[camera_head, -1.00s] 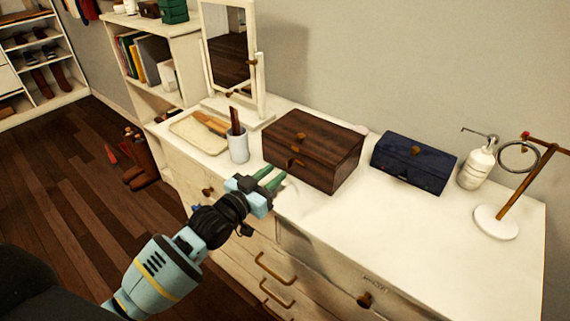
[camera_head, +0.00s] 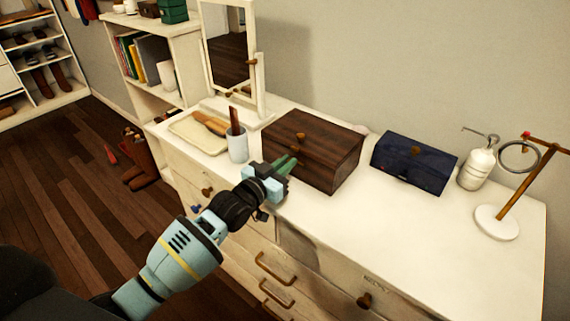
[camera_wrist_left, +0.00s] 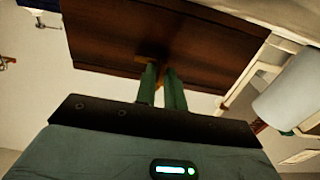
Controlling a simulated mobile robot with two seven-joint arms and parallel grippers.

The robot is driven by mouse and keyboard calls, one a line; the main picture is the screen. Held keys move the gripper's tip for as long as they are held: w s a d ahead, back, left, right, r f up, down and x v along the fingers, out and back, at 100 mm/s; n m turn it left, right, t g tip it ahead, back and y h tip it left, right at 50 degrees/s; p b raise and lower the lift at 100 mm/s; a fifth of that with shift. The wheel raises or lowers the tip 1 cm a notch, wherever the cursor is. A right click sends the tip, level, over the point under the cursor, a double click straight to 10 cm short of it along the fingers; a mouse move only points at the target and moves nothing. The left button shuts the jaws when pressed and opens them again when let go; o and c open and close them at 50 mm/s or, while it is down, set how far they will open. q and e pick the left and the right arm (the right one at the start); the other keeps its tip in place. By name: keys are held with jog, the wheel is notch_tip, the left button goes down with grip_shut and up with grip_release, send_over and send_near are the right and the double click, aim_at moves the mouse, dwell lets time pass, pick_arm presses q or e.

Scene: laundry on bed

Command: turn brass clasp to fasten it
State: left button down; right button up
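A dark brown wooden box (camera_head: 322,150) stands on the white dresser with its lid down. A brass knob (camera_head: 301,136) is on its upper part. The brass clasp (camera_wrist_left: 148,61) is on the box's front; in the head view my gripper covers it. My left gripper (camera_head: 291,163) is at the front of the box. In the left wrist view its two green fingers (camera_wrist_left: 163,75) are close together, with brass showing between and behind their tips, so they look shut on the clasp. The fingers hide part of the clasp, so its exact angle is unclear. My right gripper is not in view.
A white cup (camera_head: 238,147) and a cream tray (camera_head: 190,134) stand left of the box, with a mirror (camera_head: 228,45) behind. A navy box (camera_head: 412,165), a white bottle (camera_head: 478,168) and a ring stand (camera_head: 497,222) are at right. The dresser's front right is clear.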

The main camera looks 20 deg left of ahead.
pick_arm(q)
jog(key=shift+n, duration=0.3)
jog(key=shift+a+n, duration=0.1)
jog(key=shift+n, duration=0.9)
jog(key=n+p, duration=0.1)
jog(key=n, duration=0.4)
jog(key=shift+w+a+f, duration=0.1)
jog(key=n, duration=0.5)
jog(key=shift+a+f+n, duration=0.1)
jog(key=shift+f+n, duration=0.1)
jog(key=shift+n, duration=0.2)
jog(key=shift+f+n, duration=0.1)
jog(key=shift+n, duration=2.1)
jog(key=c, duration=1.6)
grip_release()
